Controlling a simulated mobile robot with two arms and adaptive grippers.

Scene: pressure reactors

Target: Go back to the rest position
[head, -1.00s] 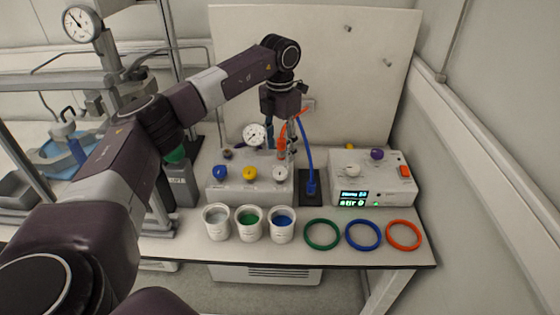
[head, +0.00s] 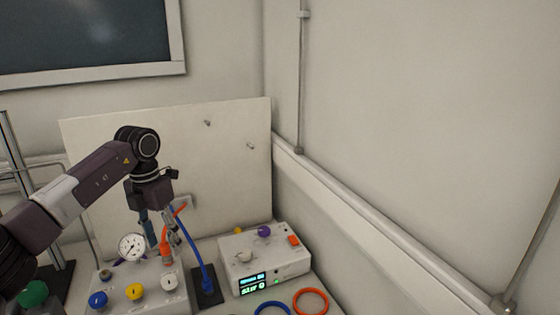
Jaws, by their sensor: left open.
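My left arm comes in from the left, bent at the elbow, with its wrist pointing down. My left gripper (head: 160,232) hangs open above the back of the valve box, near the dial gauge (head: 132,247) and an orange fitting (head: 166,251). Its fingertips are partly lost among the fittings, so I cannot tell whether they touch anything. The white valve box (head: 150,300) has blue, yellow and white knobs. My right gripper is not in view.
The stirrer box (head: 283,268) with lit display stands to the right. An orange ring (head: 311,301) and part of a blue ring (head: 272,309) lie in front. A pale back panel (head: 230,165) stands behind; a wall closes off the right.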

